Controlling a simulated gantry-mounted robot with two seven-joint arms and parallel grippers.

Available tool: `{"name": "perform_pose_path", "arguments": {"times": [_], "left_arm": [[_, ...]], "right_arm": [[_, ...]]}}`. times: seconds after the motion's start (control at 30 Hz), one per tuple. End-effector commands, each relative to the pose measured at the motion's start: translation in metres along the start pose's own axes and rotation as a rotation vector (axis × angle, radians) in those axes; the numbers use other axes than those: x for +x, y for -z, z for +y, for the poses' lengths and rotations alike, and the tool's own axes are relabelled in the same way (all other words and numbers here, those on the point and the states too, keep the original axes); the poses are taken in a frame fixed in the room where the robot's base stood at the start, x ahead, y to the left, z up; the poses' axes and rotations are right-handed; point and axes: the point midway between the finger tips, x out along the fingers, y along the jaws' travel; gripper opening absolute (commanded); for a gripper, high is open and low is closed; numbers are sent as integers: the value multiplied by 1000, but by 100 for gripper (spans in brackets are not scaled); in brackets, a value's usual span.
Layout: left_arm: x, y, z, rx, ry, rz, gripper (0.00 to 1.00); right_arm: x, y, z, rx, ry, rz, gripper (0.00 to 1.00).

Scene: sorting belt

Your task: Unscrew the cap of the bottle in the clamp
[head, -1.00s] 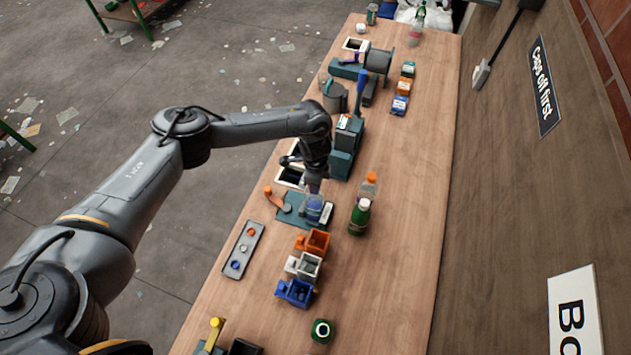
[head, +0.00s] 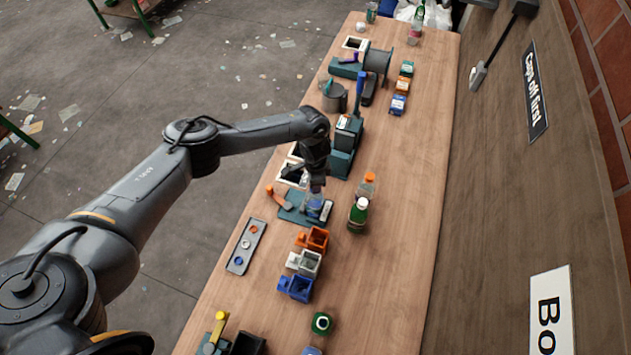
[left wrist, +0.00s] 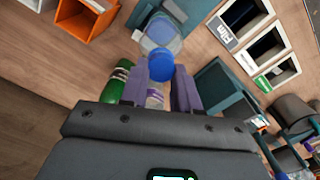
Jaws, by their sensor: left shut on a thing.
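A clear bottle (head: 313,200) stands in the clamp (head: 294,209), a teal plate with an orange-tipped lever on the bench. My left gripper (head: 317,185) is above the bottle, pointing down, its fingers at the bottle's top. In the left wrist view the blue cap (left wrist: 161,66) sits between the purple fingertips, with the clear bottle (left wrist: 160,35) beyond it. The left gripper is shut on the cap, and the cap is still at the bottle's neck. Whether the thread has loosened cannot be told. My right gripper is not in view.
A green bottle (head: 358,216) and an orange-capped bottle (head: 368,186) stand close to the right of the clamp. Orange, white and blue bins (head: 296,288) are in front. A grey tray (head: 240,262) holds several caps.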

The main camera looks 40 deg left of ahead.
Motion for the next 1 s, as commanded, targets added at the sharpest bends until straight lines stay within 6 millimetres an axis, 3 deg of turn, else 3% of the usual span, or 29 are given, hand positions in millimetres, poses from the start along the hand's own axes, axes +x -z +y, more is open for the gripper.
{"name": "perform_pose_path", "arguments": {"times": [0.37, 1.0], "left_arm": [[-2, -1, 1, -54, -1, -3, 1], [-1, 0, 1, -417, -2, -2, 1]], "right_arm": [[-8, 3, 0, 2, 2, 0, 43], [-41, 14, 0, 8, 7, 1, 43]]}}
